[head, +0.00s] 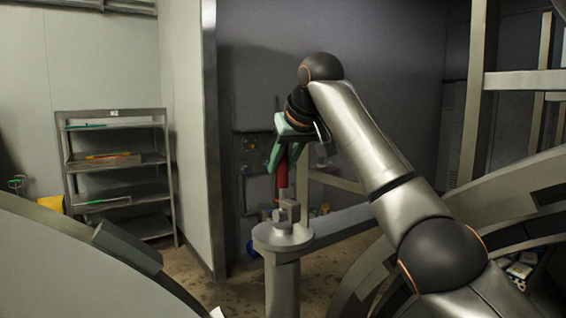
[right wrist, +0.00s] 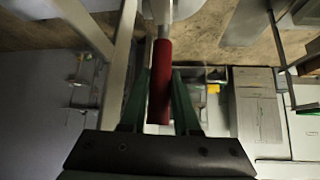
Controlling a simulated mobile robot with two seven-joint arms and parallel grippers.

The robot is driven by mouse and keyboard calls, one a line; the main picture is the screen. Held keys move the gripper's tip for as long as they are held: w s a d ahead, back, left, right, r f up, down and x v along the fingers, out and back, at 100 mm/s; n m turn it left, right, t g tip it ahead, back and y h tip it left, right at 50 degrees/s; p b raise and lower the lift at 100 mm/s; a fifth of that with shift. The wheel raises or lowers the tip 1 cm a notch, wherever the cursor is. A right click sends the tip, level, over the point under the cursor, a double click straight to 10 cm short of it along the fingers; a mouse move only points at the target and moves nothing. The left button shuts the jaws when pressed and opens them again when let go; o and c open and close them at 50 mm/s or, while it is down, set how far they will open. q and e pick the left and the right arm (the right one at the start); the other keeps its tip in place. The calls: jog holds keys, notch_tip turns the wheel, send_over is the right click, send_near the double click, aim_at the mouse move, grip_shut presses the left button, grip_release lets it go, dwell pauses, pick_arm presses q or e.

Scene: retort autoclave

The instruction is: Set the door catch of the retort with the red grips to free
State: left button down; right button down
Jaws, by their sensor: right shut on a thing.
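The red grip (head: 282,172) stands nearly upright on a grey metal fitting (head: 287,212) on top of a round-capped post (head: 283,238); I take this to be the door catch lever. My right gripper (head: 277,152), with green fingers, is shut on the upper part of the red grip. In the right wrist view the red grip (right wrist: 160,78) lies between the two green fingers of the right gripper (right wrist: 159,95). The gripper hides the grip's top end in the head view. My left gripper is not in view.
A grey shelf rack (head: 118,190) with several trays stands at the left, with a yellow container (head: 51,203) beside it. A large curved metal piece (head: 70,265) fills the lower left. Metal frames (head: 520,82) and curved parts crowd the right. A wall panel (head: 250,160) is behind the post.

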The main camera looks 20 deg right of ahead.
jog(key=c, duration=0.7)
grip_release()
jog(key=shift+w, duration=0.1)
jog(key=shift+o, duration=0.2)
jog(key=b+v, duration=0.1)
jog(key=v, duration=1.1)
jog(key=shift+s+r, duration=0.15)
jog(key=shift+s, duration=0.05)
